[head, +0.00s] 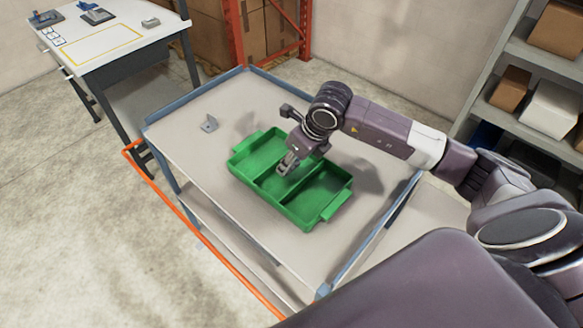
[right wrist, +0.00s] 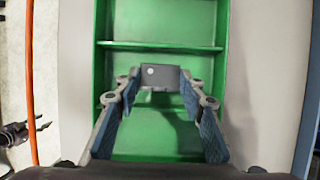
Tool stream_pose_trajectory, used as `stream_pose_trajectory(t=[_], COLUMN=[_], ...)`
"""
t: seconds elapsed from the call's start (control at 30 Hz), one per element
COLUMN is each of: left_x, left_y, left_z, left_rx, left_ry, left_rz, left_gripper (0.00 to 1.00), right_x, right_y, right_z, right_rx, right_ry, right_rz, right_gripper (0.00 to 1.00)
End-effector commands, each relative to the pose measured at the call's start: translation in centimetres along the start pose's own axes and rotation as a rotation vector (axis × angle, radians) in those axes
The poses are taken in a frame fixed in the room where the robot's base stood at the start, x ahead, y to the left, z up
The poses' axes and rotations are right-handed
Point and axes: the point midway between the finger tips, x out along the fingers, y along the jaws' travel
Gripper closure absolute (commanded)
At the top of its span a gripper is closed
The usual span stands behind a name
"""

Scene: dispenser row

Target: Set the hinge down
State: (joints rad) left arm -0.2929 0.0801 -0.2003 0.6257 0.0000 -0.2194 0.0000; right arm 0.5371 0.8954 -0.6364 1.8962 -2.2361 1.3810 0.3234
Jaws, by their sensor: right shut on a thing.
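The hinge (right wrist: 160,77) shows in the right wrist view as a dark grey plate with a light round hole, between my fingertips. My right gripper (head: 288,165) is shut on it, pointing down over the middle of the green divided tray (head: 327,212). The tray also fills the middle of the right wrist view (right wrist: 160,22). I cannot tell whether the hinge touches the tray floor. A dark fingered part at the left edge of the right wrist view may be my left gripper (right wrist: 15,133).
The tray is on a grey cart (head: 190,152) with raised blue edges and an orange rail (head: 205,240) on its left. Bare cart top lies left of and behind the tray. A white-topped table (head: 95,50) stands back left; shelves with boxes (head: 548,107) stand right.

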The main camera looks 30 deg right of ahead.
Motion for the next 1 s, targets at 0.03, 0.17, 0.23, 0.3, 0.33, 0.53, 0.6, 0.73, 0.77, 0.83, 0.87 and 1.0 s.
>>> stream_pose_trajectory(t=[0.03,0.17,0.23,0.3,0.33,0.53,0.6,0.73,0.77,0.83,0.87,1.0], left_x=[-0.4,-1.0,-1.1,-1.2,-1.1,-1.1,-0.8,-0.9,-0.9,-0.9,-0.9,-0.9], left_y=[0.0,0.0,0.0,0.1,0.1,0.1,0.1,0.1,0.1,0.1,0.1,0.1], left_z=[-0.3,-0.2,0.1,0.4,0.5,0.9,1.0,1.0,1.0,1.0,1.0,1.0], left_rx=[0.000,0.000,0.000,0.000,0.000,0.000,0.000,0.000,0.000,0.000,0.000,0.000], left_ry=[0.004,0.002,-0.002,-0.006,-0.008,-0.015,-0.015,-0.015,-0.016,-0.016,-0.016,-0.015], left_rz=[0.000,0.000,0.001,0.001,0.001,0.002,0.002,0.002,0.002,0.002,0.002,0.002], left_gripper=[0.60,0.60,0.60,0.60,0.60,0.60,0.60,0.60,0.60,0.60,0.60,0.60], right_x=[0.6,2.5,3.1,3.5,3.6,3.6,3.8,3.7,3.7,3.7,3.7,3.7], right_y=[0.1,0.1,0.1,0.1,0.1,0.1,0.0,0.0,0.0,0.0,0.0,0.0], right_z=[-0.5,-1.2,-1.4,-1.6,-1.6,-1.6,-1.7,-1.6,-1.6,-1.7,-1.7,-1.6], right_rx=[0.001,0.001,0.001,0.000,0.000,0.000,-0.001,0.000,0.000,0.000,0.000,0.000], right_ry=[0.006,0.006,0.004,0.003,0.002,0.002,0.002,0.002,0.003,0.003,0.003,0.003], right_rz=[0.003,0.003,0.001,0.001,0.001,0.001,0.001,0.001,0.001,0.001,0.001,0.001], right_gripper=[0.91,0.91,0.91,0.91,0.91,0.91,0.91,0.53,0.50,0.46,0.46,0.46])
